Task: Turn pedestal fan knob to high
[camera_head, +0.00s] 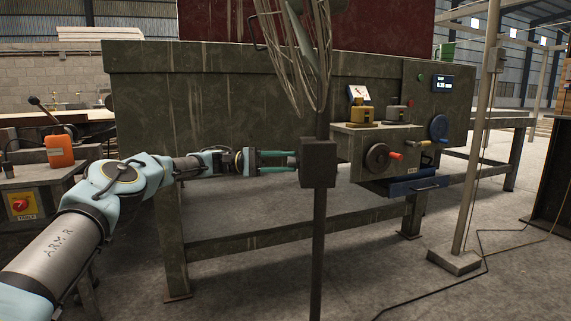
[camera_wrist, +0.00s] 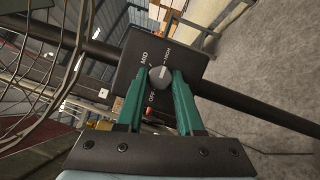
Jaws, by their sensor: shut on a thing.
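The pedestal fan's dark control box (camera_head: 318,163) sits on its pole below the wire cage. My gripper (camera_head: 296,161) reaches it from the left, its green fingers level at the box's left side. In the wrist view the box (camera_wrist: 138,68) carries a round grey knob (camera_wrist: 161,77). The fingertips of my gripper (camera_wrist: 162,80) are closed on the knob from both sides. Labels around it include MID, OFF and another, probably HIGH, at the upper right. A pale mark on the knob is small; its exact setting is hard to read. The knob is hidden in the head view.
The fan's wire cage (camera_head: 300,55) rises just above my gripper. A large dark green machine (camera_head: 200,100) stands behind, with a handwheel (camera_head: 377,157) to the right. A red-button box (camera_head: 20,205) is at the left. Floor at the lower right is mostly clear, with cables.

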